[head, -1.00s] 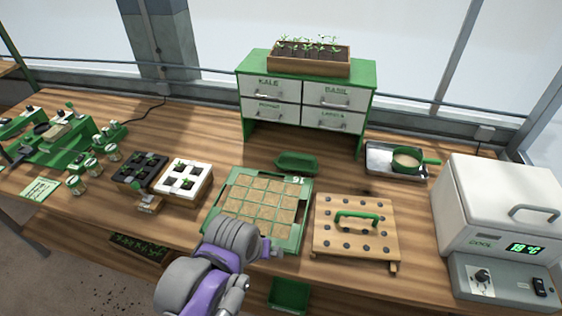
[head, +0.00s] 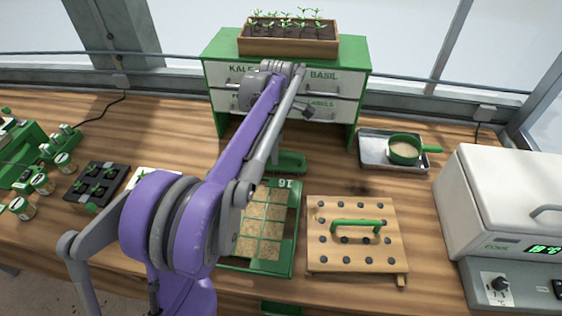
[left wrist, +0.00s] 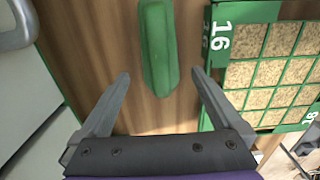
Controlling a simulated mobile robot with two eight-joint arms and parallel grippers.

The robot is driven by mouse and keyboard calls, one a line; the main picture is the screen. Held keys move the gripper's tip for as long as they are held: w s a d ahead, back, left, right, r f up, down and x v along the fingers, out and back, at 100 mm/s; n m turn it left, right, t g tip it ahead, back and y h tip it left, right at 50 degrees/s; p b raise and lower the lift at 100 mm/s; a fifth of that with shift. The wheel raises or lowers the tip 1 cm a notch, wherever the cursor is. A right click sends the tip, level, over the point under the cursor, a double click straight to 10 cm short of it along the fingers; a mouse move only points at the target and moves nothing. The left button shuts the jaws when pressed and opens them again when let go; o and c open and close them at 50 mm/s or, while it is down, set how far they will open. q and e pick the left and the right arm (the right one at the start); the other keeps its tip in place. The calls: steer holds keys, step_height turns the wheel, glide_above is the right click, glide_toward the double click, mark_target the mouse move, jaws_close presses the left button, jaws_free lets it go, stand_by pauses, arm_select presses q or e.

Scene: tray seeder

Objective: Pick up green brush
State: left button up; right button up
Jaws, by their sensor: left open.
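The green brush (head: 290,162) lies on the wooden bench in front of the drawer cabinet, partly hidden behind my left arm in the head view. In the left wrist view the green brush (left wrist: 158,45) lies lengthwise, its near end between the fingertips. My left gripper (left wrist: 161,73) is open and empty above the bench, its fingers on either side of the near end and apart from it. In the head view my arm hides most of this gripper. My right gripper is in neither view.
The green seed tray (head: 296,215) marked 16 lies close beside the brush, near one finger in the wrist view. The drawer cabinet (head: 218,75) stands behind. A pegged wooden board (head: 325,262) with a green handle and a metal tray (head: 372,155) are to the right.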

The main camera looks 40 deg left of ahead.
arm_select(q)
step_height(320, 180, down, 7)
steer(key=shift+s+a+r, duration=0.1)
steer(key=shift+a+r, duration=0.05)
stand_by(0.4)
steer(key=c, duration=1.4)
step_height(320, 180, up, 10)
steer(key=shift+r, duration=0.1)
steer(key=o, duration=1)
steer(key=shift+c, duration=0.2)
steer(key=c, duration=0.7)
steer(key=shift+p, duration=0.3)
